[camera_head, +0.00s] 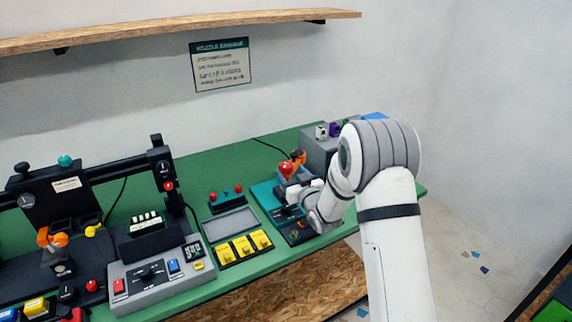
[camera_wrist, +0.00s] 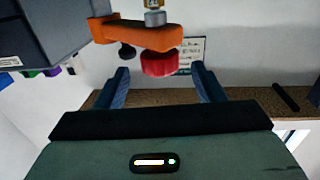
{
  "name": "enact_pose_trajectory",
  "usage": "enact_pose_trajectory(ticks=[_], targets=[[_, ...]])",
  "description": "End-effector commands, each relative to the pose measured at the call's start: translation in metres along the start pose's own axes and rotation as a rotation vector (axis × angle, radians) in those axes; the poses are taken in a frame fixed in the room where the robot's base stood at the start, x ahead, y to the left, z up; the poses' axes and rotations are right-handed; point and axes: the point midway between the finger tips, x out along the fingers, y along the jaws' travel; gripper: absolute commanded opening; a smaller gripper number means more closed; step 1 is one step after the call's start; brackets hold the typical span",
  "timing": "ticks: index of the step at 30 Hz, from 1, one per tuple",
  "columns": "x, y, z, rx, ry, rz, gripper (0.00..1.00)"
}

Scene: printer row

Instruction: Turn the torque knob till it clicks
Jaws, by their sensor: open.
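A red knob (camera_wrist: 160,63) hangs from an orange bracket (camera_wrist: 140,35) with a metal stem in the wrist view. I take it to be the torque knob; no label on it is readable. In the head view the red knob (camera_head: 286,168) is at the right part of the bench, beside the orange part. My gripper (camera_wrist: 160,72) is open, with one blue-grey finger on each side of the knob in the picture. Gaps show on both sides, and I see no contact. Whether the knob lies in depth between the fingertips is unclear. My wrist partly hides this station in the head view.
A grey box (camera_head: 318,152) with small coloured parts on top stands behind the knob. Yellow switches (camera_head: 243,246) and a grey control panel (camera_head: 155,277) lie to the left on the green bench (camera_head: 232,163). A wooden shelf (camera_head: 180,28) runs above along the wall.

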Motion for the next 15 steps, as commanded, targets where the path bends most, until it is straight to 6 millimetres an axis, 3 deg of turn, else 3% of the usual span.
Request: enact_pose_trajectory(ticks=[6, 15], targets=[[0.034, 0.000, -0.001, 0.000, -0.001, 0.000, 0.62], [0.049, -0.001, 0.000, 0.000, -0.002, 0.000, 0.62]])
